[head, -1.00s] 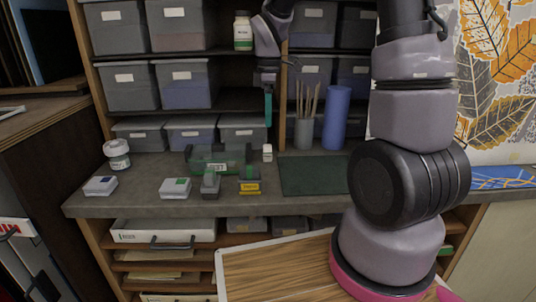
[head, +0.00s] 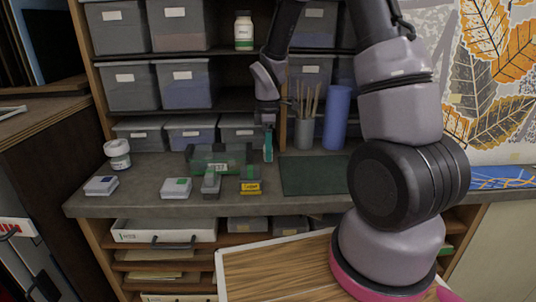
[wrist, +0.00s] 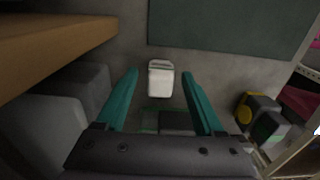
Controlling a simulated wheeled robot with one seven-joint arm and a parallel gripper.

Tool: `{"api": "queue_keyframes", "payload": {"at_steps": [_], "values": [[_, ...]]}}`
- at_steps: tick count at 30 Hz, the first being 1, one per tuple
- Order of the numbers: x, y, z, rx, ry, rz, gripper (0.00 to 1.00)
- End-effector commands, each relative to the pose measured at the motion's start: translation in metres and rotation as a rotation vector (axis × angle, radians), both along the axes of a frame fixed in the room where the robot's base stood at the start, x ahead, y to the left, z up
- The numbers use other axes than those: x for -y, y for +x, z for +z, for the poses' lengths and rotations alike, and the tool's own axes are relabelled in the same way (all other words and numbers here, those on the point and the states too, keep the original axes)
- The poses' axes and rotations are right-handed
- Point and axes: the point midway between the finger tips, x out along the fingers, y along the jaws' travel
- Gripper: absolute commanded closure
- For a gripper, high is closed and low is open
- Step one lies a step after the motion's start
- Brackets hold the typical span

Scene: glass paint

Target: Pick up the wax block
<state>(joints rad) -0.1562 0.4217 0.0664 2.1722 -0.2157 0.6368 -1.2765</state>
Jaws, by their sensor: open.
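A small white block (wrist: 161,80), which I take for the wax block, stands on the grey counter. In the wrist view it appears between the two teal fingers of my gripper (wrist: 160,74), with a gap on each side. The fingers are spread and hold nothing. In the head view my gripper (head: 268,147) points down at the back of the counter and hides most of the block. How far the fingertips are above the counter is hard to tell.
A dark green box (head: 218,160) stands just left of my gripper. A dark green mat (head: 312,175) lies to the right. A pencil cup (head: 304,132) and a blue roll (head: 336,118) stand behind. Grey bins (head: 242,132) and a shelf edge (wrist: 50,45) are close by.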

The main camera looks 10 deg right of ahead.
Motion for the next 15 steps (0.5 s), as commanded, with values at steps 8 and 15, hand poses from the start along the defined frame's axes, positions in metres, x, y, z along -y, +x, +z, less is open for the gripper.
{"api": "queue_keyframes", "payload": {"at_steps": [8,15], "values": [[0.0,0.0,0.0001,0.0,0.0,0.0,0.68],[0.0,0.0001,0.0002,0.0,0.0,0.0,1.0]]}}
